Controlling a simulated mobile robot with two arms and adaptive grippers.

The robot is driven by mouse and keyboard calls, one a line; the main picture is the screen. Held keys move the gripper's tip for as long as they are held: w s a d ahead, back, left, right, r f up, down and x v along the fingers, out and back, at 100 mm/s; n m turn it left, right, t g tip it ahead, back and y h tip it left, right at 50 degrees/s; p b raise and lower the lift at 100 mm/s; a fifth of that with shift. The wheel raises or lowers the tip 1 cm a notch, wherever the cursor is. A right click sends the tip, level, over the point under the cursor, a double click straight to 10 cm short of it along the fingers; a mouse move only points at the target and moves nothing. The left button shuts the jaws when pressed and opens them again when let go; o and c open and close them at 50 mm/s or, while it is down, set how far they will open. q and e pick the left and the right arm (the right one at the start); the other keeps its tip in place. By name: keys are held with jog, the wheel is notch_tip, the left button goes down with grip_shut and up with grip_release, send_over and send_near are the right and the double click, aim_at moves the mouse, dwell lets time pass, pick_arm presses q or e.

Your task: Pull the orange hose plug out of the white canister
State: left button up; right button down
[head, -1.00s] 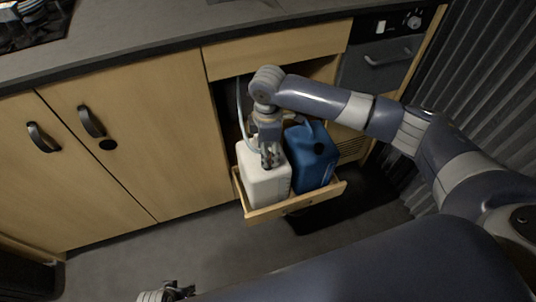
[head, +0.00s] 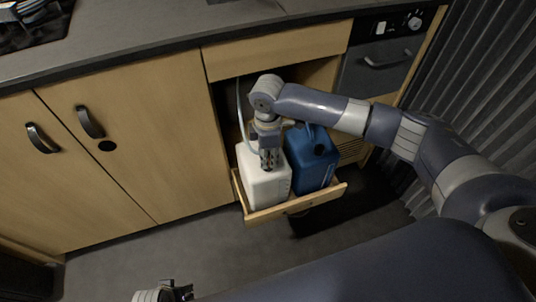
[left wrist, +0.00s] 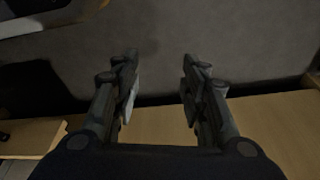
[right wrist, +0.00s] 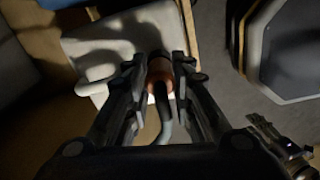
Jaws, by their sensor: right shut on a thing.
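The white canister (head: 265,188) stands upright in the pulled-out drawer in the head view; its top also shows in the right wrist view (right wrist: 100,48). The orange hose plug (right wrist: 160,72) is at the canister's top, with a grey hose (right wrist: 163,115) running from it. My right gripper (head: 268,165) comes down over the canister and is shut on the plug, one finger on each side. Whether the plug is still seated in the opening is hard to tell. My left gripper (left wrist: 160,75) is open and empty, away from the drawer; it shows at the bottom of the head view (head: 178,291).
A blue canister (head: 312,160) stands right beside the white one in the wooden drawer (head: 262,215). The cabinet opening above has an upper drawer front (head: 275,50) and a worktop over it. Closed cabinet doors (head: 150,130) are on the left. The floor (head: 130,255) in front is clear.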

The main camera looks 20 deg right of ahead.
pick_arm(q)
jog(key=shift+f, duration=0.1)
jog(key=shift+s+a+f, duration=0.1)
jog(key=shift+s+f, duration=0.1)
jog(key=shift+f, duration=0.25)
pick_arm(e)
jog(key=shift+r, duration=0.15)
pick_arm(q)
jog(key=shift+f, duration=0.1)
pick_arm(e)
jog(key=shift+r+p, duration=0.15)
jog(key=shift+p, duration=0.3)
pick_arm(q)
jog(key=shift+s+f, duration=0.55)
jog(key=shift+f, duration=0.3)
jog(key=shift+s+f+p, duration=0.1)
jog(key=shift+f+p, duration=0.2)
jog(key=shift+f, duration=0.25)
pick_arm(e)
jog(key=shift+r, duration=0.15)
jog(key=shift+r, duration=0.2)
pick_arm(q)
jog(key=shift+s+a+f+p, duration=0.1)
jog(key=shift+s+f+p, duration=0.2)
jog(key=shift+s+f, duration=0.7)
